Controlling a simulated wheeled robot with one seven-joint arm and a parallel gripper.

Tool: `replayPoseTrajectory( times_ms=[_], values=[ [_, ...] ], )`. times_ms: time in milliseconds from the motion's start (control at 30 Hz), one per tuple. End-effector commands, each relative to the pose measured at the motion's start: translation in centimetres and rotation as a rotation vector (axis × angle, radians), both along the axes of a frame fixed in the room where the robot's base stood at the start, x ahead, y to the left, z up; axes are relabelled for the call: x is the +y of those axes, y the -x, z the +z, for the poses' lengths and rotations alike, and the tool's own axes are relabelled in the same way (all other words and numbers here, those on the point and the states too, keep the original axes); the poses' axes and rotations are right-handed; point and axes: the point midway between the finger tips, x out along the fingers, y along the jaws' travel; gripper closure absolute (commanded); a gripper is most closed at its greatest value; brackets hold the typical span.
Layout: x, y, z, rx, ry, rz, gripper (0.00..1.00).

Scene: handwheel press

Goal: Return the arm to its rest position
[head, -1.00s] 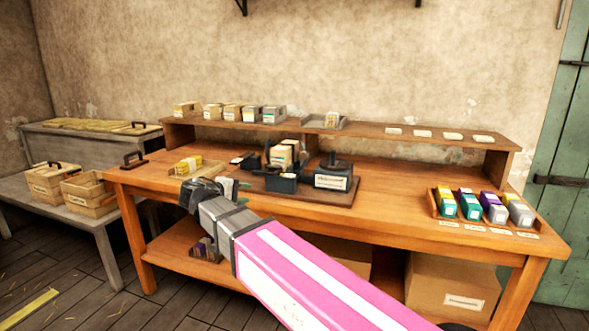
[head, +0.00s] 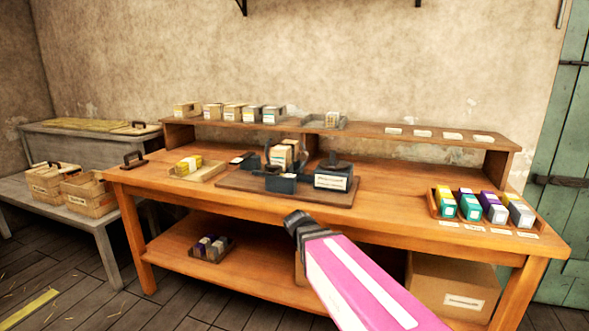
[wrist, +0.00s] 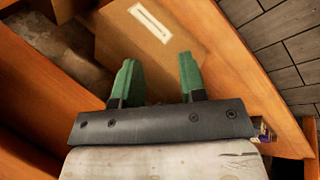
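My arm shows in the head view as a pink link with a dark end, in front of the wooden bench (head: 400,225). In the wrist view my gripper (wrist: 157,80) has two green fingers standing well apart, with nothing between them. Beyond the fingers are a cardboard box (wrist: 135,40) and orange wood of the bench. In the head view the fingers themselves are hidden or too small to make out. The dark press (head: 283,172) stands on its board on the bench, apart from my arm.
A tray of coloured boxes (head: 433,203) sits at the bench's right. A tray with yellow pieces (head: 210,172) lies at the left. The lower shelf holds a small dark tray (head: 224,254) and a cardboard box (head: 425,285). Wooden crates (head: 88,205) stand on the left side bench.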

Motion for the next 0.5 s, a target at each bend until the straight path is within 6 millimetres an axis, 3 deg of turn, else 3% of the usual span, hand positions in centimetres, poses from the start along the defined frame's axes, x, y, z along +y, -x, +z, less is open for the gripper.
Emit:
replayPoseTrajectory(
  times_ms=[33,200,500],
  values=[
    [-1.6,0.7,-1.2,0.016,-0.042,-0.041,0.62],
    [-5.2,2.7,-4.7,0.055,-0.194,-0.172,0.62],
    [-9.7,6.0,-8.9,0.085,-0.429,-0.395,0.62]
  ],
)
